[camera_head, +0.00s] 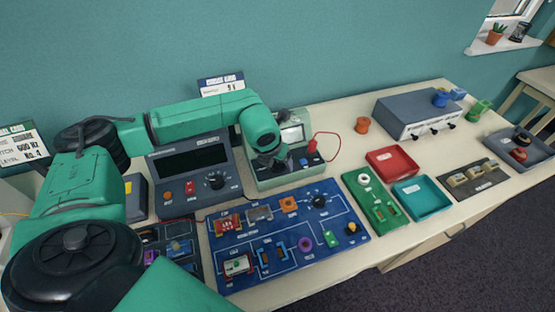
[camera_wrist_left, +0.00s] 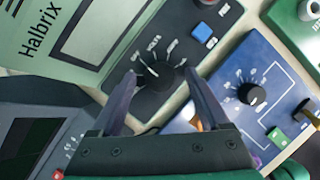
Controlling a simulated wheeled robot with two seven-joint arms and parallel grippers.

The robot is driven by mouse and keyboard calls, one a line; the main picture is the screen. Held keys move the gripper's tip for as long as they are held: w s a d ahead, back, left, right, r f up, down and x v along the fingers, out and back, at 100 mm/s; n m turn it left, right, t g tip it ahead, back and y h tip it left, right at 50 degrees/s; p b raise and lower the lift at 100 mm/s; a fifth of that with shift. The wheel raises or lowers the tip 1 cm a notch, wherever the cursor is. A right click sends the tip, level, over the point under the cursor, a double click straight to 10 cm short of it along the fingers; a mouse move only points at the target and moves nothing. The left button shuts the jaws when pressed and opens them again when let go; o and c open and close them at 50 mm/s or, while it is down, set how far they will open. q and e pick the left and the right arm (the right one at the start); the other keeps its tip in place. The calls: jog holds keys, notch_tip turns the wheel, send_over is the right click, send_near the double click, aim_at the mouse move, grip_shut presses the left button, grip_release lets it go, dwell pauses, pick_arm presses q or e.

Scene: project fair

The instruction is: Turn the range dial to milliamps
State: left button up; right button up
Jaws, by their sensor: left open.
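The pale green meter (camera_head: 290,182) stands at the back middle of the table. Its black range dial (camera_wrist_left: 158,74) shows in the left wrist view, with small white labels around it that I cannot read surely. The meter's face also shows there, marked Halbrix (camera_wrist_left: 45,35). My left gripper (camera_wrist_left: 160,82) is open, with one finger on each side of the dial; I cannot tell whether either touches it. In the head view my left gripper (camera_head: 270,162) hides the dial. My right gripper is not in view.
A blue button (camera_wrist_left: 203,33) sits beside the dial. A red lead (camera_head: 331,134) rises from the meter's right side. A dark power supply (camera_head: 183,191) stands left, a blue circuit board (camera_head: 285,277) in front. Red (camera_head: 392,160) and teal (camera_head: 422,198) trays are right.

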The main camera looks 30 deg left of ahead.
pick_arm(q)
grip_shut()
